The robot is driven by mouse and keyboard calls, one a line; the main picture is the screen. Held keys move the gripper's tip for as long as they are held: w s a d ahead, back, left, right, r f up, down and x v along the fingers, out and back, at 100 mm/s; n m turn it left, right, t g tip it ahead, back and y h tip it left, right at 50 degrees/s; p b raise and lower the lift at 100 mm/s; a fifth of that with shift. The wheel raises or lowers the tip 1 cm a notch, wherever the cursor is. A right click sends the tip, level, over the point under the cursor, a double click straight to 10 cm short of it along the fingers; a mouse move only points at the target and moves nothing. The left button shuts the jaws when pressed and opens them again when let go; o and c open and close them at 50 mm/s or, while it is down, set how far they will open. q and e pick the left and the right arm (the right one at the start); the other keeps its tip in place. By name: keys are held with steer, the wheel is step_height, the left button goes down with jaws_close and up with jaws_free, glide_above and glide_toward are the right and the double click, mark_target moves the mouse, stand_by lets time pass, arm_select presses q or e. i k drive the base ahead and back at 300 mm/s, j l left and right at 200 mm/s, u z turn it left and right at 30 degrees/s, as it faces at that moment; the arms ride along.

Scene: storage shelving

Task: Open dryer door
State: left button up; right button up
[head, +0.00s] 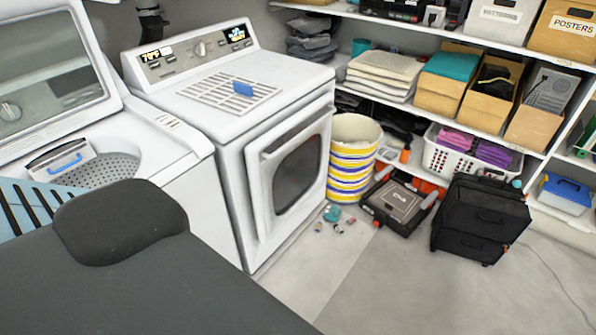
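The white dryer (190,115) stands left of centre, with a control panel (195,52) along its back top edge. Its door (292,165) is on the front face, which is turned to the right. The door has a white frame and a dark rounded window (297,177). It looks shut against the front, though a small gap would be hard to see from here. Neither of my grippers is in view.
A white washer (165,160) with its lid (45,75) raised stands left of the dryer. A striped bin (352,160), black toolbox (398,205) and black case (482,220) stand right. Small items (335,220) lie before the dryer. Grey floor (430,290) is free in front.

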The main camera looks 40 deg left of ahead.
mark_target(286, 165)
steer(key=u, duration=0.45)
steer(key=i+l+u, duration=0.55)
steer(key=l+u, duration=0.2)
steer(key=i+l, duration=0.2)
steer(key=l, duration=0.15)
steer(key=i+l+u, duration=0.1)
steer(key=l, duration=0.3)
steer(key=i+l, duration=0.25)
steer(key=l+u, duration=0.05)
steer(key=l, duration=0.05)
